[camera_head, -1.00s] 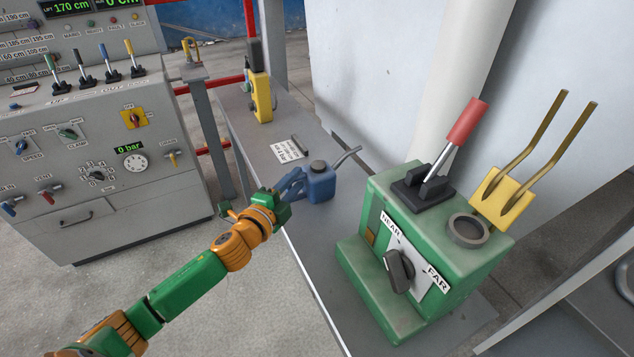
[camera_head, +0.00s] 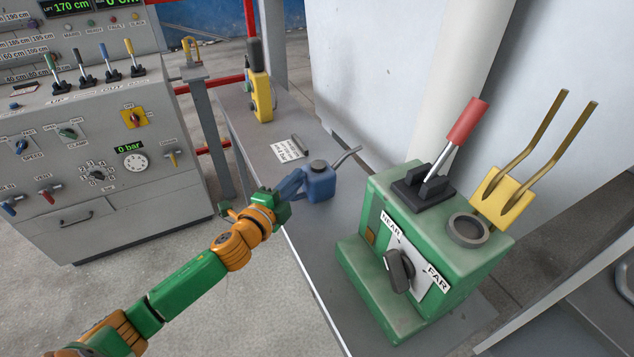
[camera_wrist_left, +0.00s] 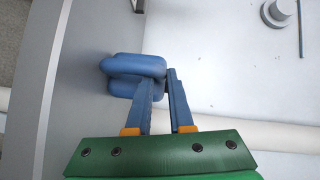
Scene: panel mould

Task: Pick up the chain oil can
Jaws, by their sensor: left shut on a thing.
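The chain oil can (camera_head: 319,183) is a small blue can with a dark cap and a grey spout that points up to the right. It stands upright on the grey bench (camera_head: 255,143), near its front edge. My left gripper (camera_head: 289,188) reaches it from the left and is shut on its blue handle. In the left wrist view the blue handle (camera_wrist_left: 135,67) lies at the ends of my left fingers (camera_wrist_left: 165,95). The can's far side is hidden. My right gripper is not in view.
A green control box (camera_head: 400,290) with a red-tipped lever and yellow pronged piece stands right of the can. A white label (camera_head: 287,151) and a yellow device (camera_head: 260,95) are farther back. A grey control console (camera_head: 90,150) stands at left.

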